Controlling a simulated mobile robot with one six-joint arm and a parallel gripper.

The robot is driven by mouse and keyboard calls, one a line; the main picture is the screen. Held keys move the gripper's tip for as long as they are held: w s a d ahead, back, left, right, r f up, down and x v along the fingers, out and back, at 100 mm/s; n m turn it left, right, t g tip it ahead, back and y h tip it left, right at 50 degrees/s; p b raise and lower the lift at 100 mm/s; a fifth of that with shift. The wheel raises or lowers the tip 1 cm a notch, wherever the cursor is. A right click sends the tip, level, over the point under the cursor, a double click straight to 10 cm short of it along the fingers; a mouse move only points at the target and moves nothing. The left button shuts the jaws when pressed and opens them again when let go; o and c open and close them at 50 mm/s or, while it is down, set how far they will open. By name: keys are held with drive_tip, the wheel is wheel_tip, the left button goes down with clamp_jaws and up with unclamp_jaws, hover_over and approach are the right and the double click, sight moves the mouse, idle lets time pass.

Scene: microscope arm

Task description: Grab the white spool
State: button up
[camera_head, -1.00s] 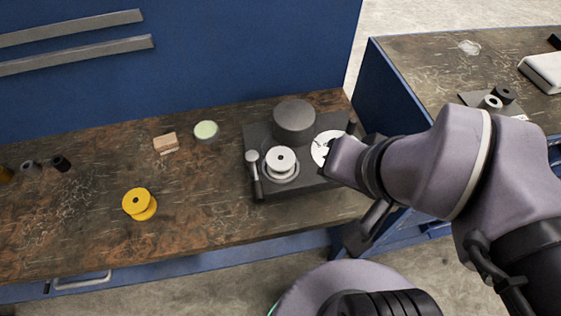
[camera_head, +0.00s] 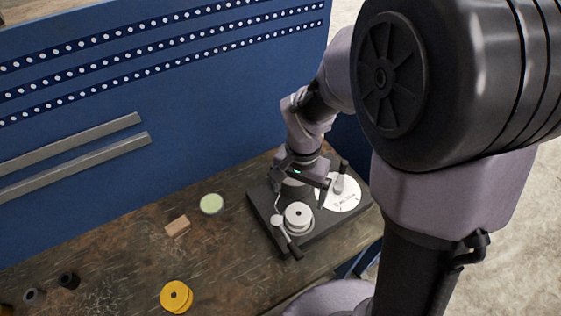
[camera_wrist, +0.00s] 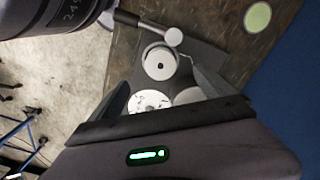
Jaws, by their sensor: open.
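The white spool (camera_head: 298,214) sits upright on a dark grey device (camera_head: 330,225) on the workbench. It has a small dark hole in its top. In the wrist view the white spool (camera_wrist: 160,63) is near the upper middle, beyond and between my finger tips. My gripper (camera_head: 300,200) is open and empty, just behind and above the spool. Its two fingers also show in the wrist view (camera_wrist: 155,74), spread apart. I cannot tell the exact height left between the tips and the spool.
A lever with a round knob (camera_head: 278,221) stands close to the spool's left. A printed white disc (camera_head: 346,200) lies to its right. A yellow spool (camera_head: 176,296), a wooden block (camera_head: 178,227) and a pale green round (camera_head: 211,204) are on the bench (camera_head: 225,265). A blue panel rises behind.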

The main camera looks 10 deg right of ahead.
sight(298, 213)
wheel_tip(298, 213, down, 8)
drive_tip(key=shift+d+f+b, duration=0.15)
drive_tip(key=shift+b, duration=0.9)
drive_tip(key=f, duration=0.1)
drive_tip(key=f+b, duration=0.1)
drive_tip(key=f, duration=0.1)
drive_tip(key=w+f+b, duration=0.1)
drive_tip(key=f, duration=0.1)
drive_tip(key=shift+d+f, duration=0.15)
drive_tip(key=shift+d, duration=0.1)
drive_tip(key=c, duration=1.6)
drive_tip(key=shift+r, duration=0.2)
drive_tip(key=shift+c, duration=0.2)
